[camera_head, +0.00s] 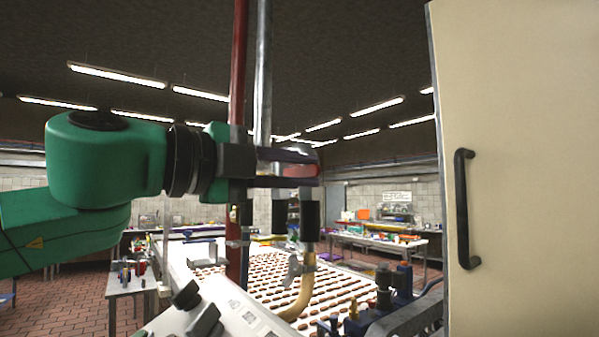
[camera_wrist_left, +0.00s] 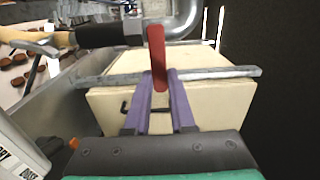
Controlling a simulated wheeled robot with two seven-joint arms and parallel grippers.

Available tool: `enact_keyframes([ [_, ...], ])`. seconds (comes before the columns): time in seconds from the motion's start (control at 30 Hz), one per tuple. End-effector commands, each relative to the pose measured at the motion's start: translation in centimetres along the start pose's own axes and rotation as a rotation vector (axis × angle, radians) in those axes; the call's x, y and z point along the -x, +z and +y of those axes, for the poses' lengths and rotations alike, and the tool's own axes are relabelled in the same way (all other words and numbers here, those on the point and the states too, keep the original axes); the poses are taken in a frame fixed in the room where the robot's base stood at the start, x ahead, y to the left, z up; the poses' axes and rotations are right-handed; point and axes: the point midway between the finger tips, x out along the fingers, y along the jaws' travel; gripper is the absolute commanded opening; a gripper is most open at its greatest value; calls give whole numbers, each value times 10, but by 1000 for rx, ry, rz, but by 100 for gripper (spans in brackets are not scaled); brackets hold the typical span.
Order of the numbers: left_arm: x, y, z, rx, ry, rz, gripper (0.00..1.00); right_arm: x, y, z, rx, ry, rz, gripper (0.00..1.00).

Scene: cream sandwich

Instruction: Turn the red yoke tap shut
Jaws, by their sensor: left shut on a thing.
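The red tap handle (camera_head: 300,170) shows as a short red piece between the fingers of my left gripper (camera_head: 312,170) in the head view. In the left wrist view, the red handle (camera_wrist_left: 157,52) is a flat upright lever in front of a metal pipe. Its lower end sits between the two purple fingertips of my left gripper (camera_wrist_left: 160,78), which are shut on it. The tap body is mostly hidden behind the gripper and pipes in the head view. My right gripper is not in view.
A red pipe (camera_head: 239,65) and a grey pipe (camera_head: 263,75) rise beside the gripper. A cream door (camera_head: 525,170) with a black handle fills the right side. A tray of brown biscuits (camera_head: 262,282) lies below, with a control panel (camera_head: 222,315) in front.

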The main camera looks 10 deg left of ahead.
Motion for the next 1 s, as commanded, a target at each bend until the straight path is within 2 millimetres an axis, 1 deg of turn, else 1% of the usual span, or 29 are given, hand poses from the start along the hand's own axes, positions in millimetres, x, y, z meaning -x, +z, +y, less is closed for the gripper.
enact_keyframes([
  [0.27, 1, 1, -2, 4, -5, -2, 0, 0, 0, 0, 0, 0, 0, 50],
  [0.3, 1, 1, -2, 4, -5, -2, 30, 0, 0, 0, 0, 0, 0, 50],
  [0.37, 1, 1, -2, 3, -4, -2, 52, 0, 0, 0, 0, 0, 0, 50],
  [0.83, 1, 0, 0, 1, -2, -1, 52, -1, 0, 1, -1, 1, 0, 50],
  [0.93, 10, 0, 1, -2, -4, -1, 52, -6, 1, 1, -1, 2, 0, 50],
  [1.0, 22, 0, 2, -3, -6, -2, 52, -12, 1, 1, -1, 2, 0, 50],
])
